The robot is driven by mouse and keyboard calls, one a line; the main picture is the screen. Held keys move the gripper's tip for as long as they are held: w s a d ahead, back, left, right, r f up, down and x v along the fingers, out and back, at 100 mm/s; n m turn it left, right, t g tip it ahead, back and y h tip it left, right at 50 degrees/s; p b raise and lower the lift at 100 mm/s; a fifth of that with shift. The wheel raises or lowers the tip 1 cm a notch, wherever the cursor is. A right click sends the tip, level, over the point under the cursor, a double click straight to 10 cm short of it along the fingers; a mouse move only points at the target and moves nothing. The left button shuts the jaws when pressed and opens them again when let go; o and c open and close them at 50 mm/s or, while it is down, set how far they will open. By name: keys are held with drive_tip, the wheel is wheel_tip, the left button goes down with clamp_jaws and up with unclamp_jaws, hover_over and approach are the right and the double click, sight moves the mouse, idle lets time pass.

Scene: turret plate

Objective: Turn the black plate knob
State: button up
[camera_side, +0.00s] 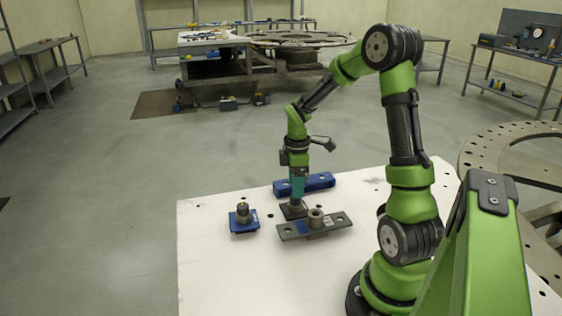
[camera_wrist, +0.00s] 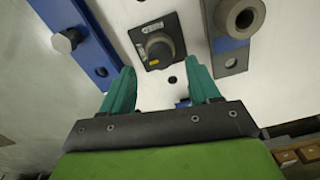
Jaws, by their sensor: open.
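The black plate (camera_wrist: 143,29) with its round dark knob (camera_wrist: 158,49) lies on the white table, upper middle in the wrist view. A small yellow mark and a white label show on it. In the side view the black plate (camera_side: 290,213) is partly hidden behind my gripper. My gripper (camera_wrist: 162,80) has teal fingers, spread apart and empty. In the wrist view the fingertips are just below the plate, with the knob ahead of the gap between them and not between the fingers. In the side view my gripper (camera_side: 297,200) points down close above the plate.
A blue bar (camera_side: 318,183) lies behind the plate. A grey bar with a round boss (camera_side: 316,219) lies close in front. A blue block with a metal post (camera_side: 243,218) stands to the left. The white table (camera_side: 230,285) is clear at the front left.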

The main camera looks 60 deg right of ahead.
drive_tip(key=shift+f, duration=1.95)
drive_tip(key=c, duration=1)
drive_tip(key=shift+c, duration=0.3)
